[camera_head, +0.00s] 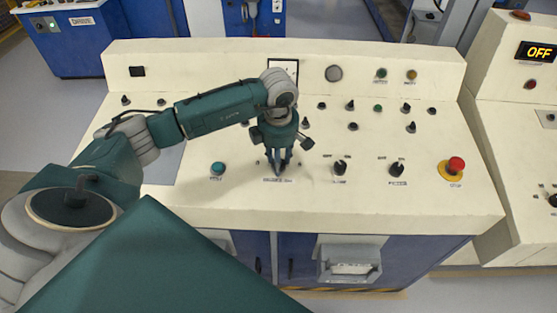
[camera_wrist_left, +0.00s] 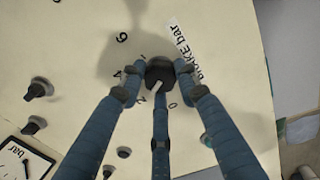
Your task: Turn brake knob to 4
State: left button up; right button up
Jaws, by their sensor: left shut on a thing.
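The brake knob (camera_wrist_left: 160,72) is dark and round with a white pointer line. It sits by a label (camera_wrist_left: 183,50) reading "BRAKE bar", with scale figures around it, among them 6 and 0. The pointer slants down and to the left in the wrist view, roughly between 0 and a partly hidden figure; its exact reading is unclear. My left gripper (camera_head: 279,168) reaches down onto the panel, with its fingers (camera_wrist_left: 160,88) closed around the knob. In the head view the fingers hide the knob. My right gripper is in neither view.
The cream control panel (camera_head: 240,200) bears several other knobs, including two dark ones (camera_head: 340,167) (camera_head: 397,169) to the right. A blue-green button (camera_head: 217,168) is left of the gripper. A red stop button (camera_head: 456,165) is far right.

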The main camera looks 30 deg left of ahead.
pick_arm(q)
jog(key=shift+w+r, duration=0.1)
jog(key=shift+m+b, duration=0.6)
jog(key=shift+b, duration=0.4)
jog(key=m+b, duration=0.3)
jog(key=shift+b, duration=0.35)
jog(key=m+b, duration=0.3)
jog(key=m, duration=0.1)
jog(key=shift+m+b, duration=0.5)
jog(key=shift+m, duration=0.2)
jog(key=shift+r, duration=0.15)
